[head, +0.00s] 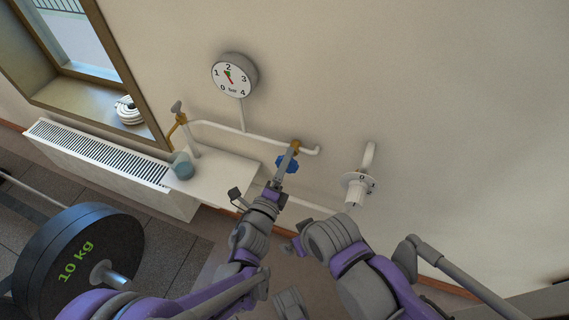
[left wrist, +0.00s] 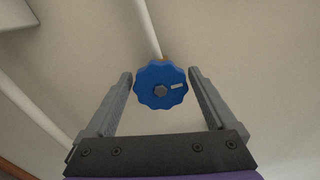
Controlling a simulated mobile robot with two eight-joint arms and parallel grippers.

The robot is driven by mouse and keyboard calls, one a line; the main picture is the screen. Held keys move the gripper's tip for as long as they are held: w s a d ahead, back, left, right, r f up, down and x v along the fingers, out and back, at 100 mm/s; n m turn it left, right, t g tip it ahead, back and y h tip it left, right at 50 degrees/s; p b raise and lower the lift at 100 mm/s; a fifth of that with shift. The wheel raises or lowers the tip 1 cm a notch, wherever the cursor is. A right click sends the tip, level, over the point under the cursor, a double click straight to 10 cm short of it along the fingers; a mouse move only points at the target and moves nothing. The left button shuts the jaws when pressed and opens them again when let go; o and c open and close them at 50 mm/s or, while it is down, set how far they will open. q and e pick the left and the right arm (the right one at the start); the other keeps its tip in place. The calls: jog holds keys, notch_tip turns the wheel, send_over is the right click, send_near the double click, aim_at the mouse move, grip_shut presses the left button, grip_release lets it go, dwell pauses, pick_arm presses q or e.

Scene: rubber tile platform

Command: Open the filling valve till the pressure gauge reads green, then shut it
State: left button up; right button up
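The filling valve has a blue scalloped hand wheel (head: 287,165) below a brass fitting (head: 295,145) on the white wall pipe. In the left wrist view the wheel (left wrist: 160,85) shows a pale mark right of its centre bolt. My left gripper (left wrist: 160,76) is open, with one finger on each side of the wheel in that view and small gaps to both. In the head view my left gripper (head: 259,196) is just below the wheel. The round pressure gauge (head: 235,75) has a small red needle and a green patch near 2; the exact reading is too small to tell. My right gripper's fingers cannot be made out.
A white radiator knob (head: 357,188) is on the wall at right. A radiator (head: 100,160) and a 10 kg weight plate (head: 75,262) are at left.

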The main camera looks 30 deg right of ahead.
pick_arm(q)
jog(key=shift+o, duration=0.3)
jog(key=v, duration=1.1)
jog(key=shift+d, duration=0.1)
